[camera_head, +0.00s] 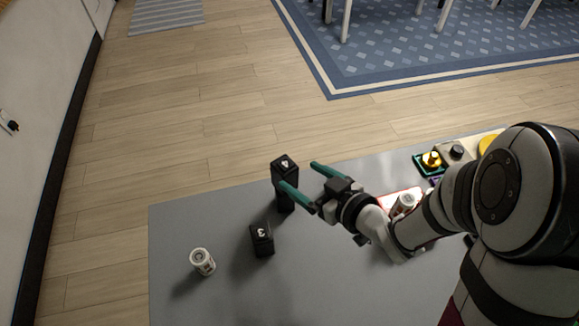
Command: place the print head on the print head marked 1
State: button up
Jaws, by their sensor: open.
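A tall black stack stands on the grey table, seemingly one print head (284,170) upright on another black print head (284,202). The upper one's top has a white mark too small to read surely; the lower one's mark is hidden. A separate black print head (262,240) with a white mark like a 3 stands nearer. My gripper (298,174) is open, its teal fingers pointing toward the stack. One finger crosses in front of the stack; the other is to its right, apart from it. I cannot tell whether the near finger touches it.
A white cylinder with a printed label (202,261) stands at the front left of the grey table (190,223). Another white cylinder (403,203), a green-and-yellow item (430,160) and other items crowd the right, partly behind my arm. The table's left part is mostly clear.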

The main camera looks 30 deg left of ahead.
jog(key=w+d+r+m+t+h, duration=0.1)
jog(key=w+d+m+t+h, duration=0.3)
jog(key=d, duration=0.5)
jog(key=s+d+r+m+g+h, duration=0.25)
jog(key=d+m+h, duration=0.55)
jog(key=d, duration=0.7)
jog(key=s+r+m+g+y, duration=0.1)
jog(key=s+m+g, duration=0.6)
jog(key=s, duration=1.3)
jog(key=shift+s+a+r, duration=0.3)
jog(key=shift+a+r, duration=0.15)
jog(key=shift+r, duration=0.1)
